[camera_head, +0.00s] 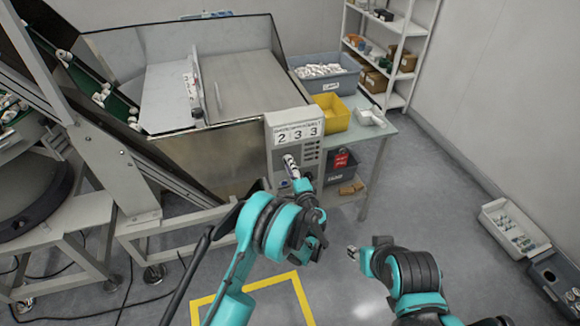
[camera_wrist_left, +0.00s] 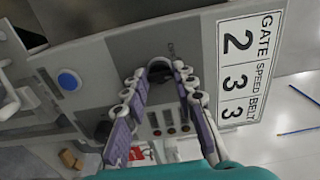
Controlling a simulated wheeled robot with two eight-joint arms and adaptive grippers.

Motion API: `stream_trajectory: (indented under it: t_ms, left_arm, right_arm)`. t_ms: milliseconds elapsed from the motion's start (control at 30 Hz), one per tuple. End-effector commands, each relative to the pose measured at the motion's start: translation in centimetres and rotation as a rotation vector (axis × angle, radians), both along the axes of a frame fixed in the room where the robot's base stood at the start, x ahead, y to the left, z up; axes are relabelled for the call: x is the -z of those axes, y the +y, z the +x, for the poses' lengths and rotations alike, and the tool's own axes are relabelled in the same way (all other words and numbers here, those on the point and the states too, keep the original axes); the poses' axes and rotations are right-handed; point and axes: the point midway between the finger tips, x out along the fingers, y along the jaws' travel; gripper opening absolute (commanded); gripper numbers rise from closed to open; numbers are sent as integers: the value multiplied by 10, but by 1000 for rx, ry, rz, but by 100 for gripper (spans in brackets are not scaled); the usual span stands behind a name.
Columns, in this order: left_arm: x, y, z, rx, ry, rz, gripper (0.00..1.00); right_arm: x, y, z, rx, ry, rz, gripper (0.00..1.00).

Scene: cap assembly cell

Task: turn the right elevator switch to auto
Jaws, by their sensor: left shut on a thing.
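The grey control box (camera_head: 284,155) stands at the front right corner of the big metal bin, with a label reading GATE SPEED BELT and 2 3 3. My left gripper (camera_head: 291,165) is at the box's front face, below the label. The knob's setting cannot be read. Small buttons sit between the fingers, and a blue button (camera_wrist_left: 68,81) is to the left. My right gripper (camera_head: 353,253) is low over the floor, away from the box; its jaws are too small to read.
A table (camera_head: 376,132) right of the box carries a yellow bin (camera_head: 332,112), a grey crate (camera_head: 347,78) of white parts and a small white tray (camera_head: 370,117). A shelf rack (camera_head: 407,28) stands behind. Crates lie on the floor at right. Floor around my right arm is clear.

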Motion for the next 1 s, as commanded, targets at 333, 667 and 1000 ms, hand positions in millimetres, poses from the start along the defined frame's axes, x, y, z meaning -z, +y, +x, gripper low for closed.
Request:
stream_trajectory:
  t_ms: [333, 667, 1000]
  left_arm:
    - [0, 0, 0, 1, 2, 2, 0]
    - [0, 0, 0, 0, 1, 2, 48]
    - [0, -13, -34, 4, 1, 2, 48]
  right_arm:
    - [0, 0, 0, 0, 0, 0, 40]
    - [0, 0, 0, 0, 0, 0, 40]
    - [0, 0, 0, 0, 0, 0, 40]
